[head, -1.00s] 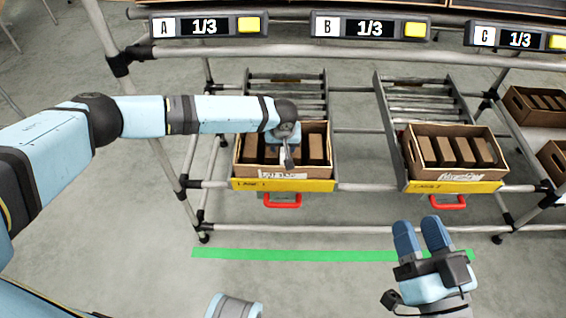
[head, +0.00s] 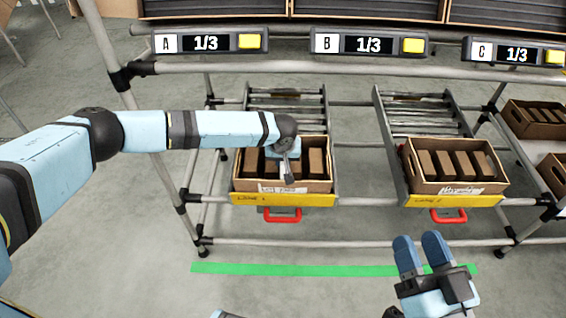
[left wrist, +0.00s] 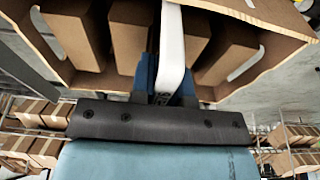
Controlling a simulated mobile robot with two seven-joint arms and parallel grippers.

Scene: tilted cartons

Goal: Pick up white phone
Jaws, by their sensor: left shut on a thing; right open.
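My left gripper (head: 288,172) is over the left carton (head: 296,186) in the head view, pointing down among the brown boxes. In the left wrist view its blue fingers (left wrist: 164,78) are shut on the white phone (left wrist: 171,45), a slim white slab with its narrow edge showing between brown boxes. In the head view the phone cannot be made out behind the gripper and boxes. My right gripper (head: 424,254) is open and empty at the lower right, in front of the rack and apart from the cartons.
The left carton sits on a sloped roller lane behind a yellow front strip (head: 283,200) with a red handle (head: 282,215). A second carton (head: 460,189) of brown boxes stands on the lane to the right. Rack bars (head: 350,68) and display labels (head: 205,43) run above.

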